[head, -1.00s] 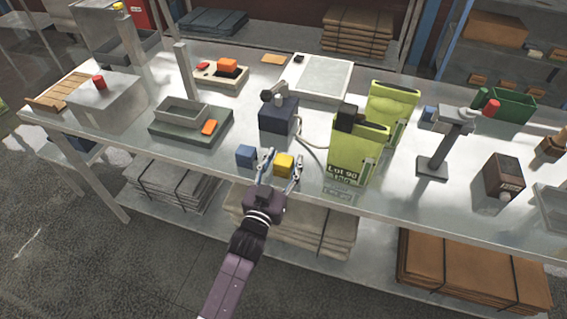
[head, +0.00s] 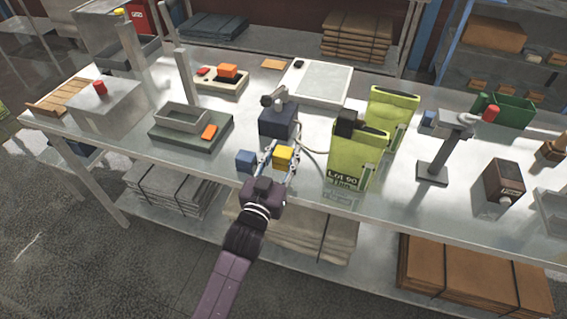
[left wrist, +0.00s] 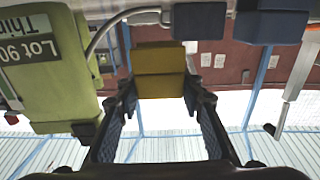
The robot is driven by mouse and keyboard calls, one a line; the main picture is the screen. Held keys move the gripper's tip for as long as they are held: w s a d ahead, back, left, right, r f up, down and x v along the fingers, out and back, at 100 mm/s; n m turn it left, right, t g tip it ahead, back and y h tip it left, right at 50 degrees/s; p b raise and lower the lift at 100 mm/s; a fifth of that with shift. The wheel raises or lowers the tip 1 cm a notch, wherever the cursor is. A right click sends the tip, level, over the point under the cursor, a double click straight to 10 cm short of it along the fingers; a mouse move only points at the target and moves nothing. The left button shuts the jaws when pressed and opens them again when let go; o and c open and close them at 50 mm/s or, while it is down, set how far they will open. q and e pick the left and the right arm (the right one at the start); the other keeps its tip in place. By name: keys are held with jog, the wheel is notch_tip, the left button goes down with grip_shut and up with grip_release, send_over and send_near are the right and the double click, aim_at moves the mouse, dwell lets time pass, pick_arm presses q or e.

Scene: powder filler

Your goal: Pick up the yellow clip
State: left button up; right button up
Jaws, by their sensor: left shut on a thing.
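The yellow clip (head: 283,157) is a small block near the front edge of the table, to the right of a blue block. My left gripper (head: 279,160) comes in from the front with its fingers on either side of the clip and is shut on it. In the left wrist view the yellow clip (left wrist: 160,72) shows between the two fingers. Whether its underside is clear of the table is hard to tell. My right gripper is not in view.
The blue block (head: 245,160) is close on the left. A dark box device (head: 278,122) with a cable stands just behind. A lime-green bag (head: 357,155) marked "Lot 90" stands to the right. A tray on a scale-like base (head: 181,118) is farther left.

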aim_at(283, 151)
pick_arm(q)
notch_tip(283, 151, up, 15)
jog(key=shift+b, duration=0.4)
jog(key=shift+f, duration=0.1)
